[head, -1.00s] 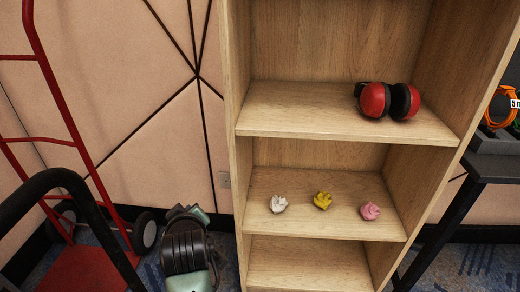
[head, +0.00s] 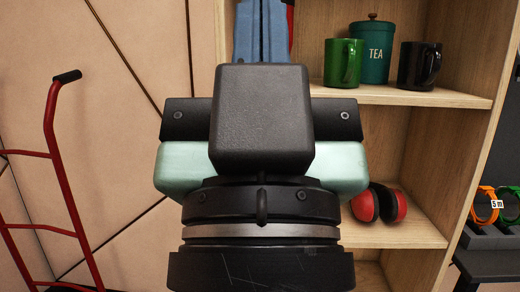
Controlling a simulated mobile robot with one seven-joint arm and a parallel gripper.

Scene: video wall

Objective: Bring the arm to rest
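My gripper (head: 262,120) is seen from behind in the middle of the head view, raised in front of the wooden shelf unit (head: 400,235). Its black wrist and pale green housing fill the centre and hide its fingertips. I cannot tell whether it is open or shut. A blue ribbed thing (head: 262,30) with a sliver of red beside it shows just above the gripper. I cannot tell whether it is held or stands on the shelf behind.
A green mug (head: 342,63), a teal TEA tin (head: 374,50) and a black mug (head: 419,65) stand on the upper shelf. Red ear defenders (head: 378,203) lie one shelf lower, close right of my gripper. A red hand truck (head: 62,170) stands left.

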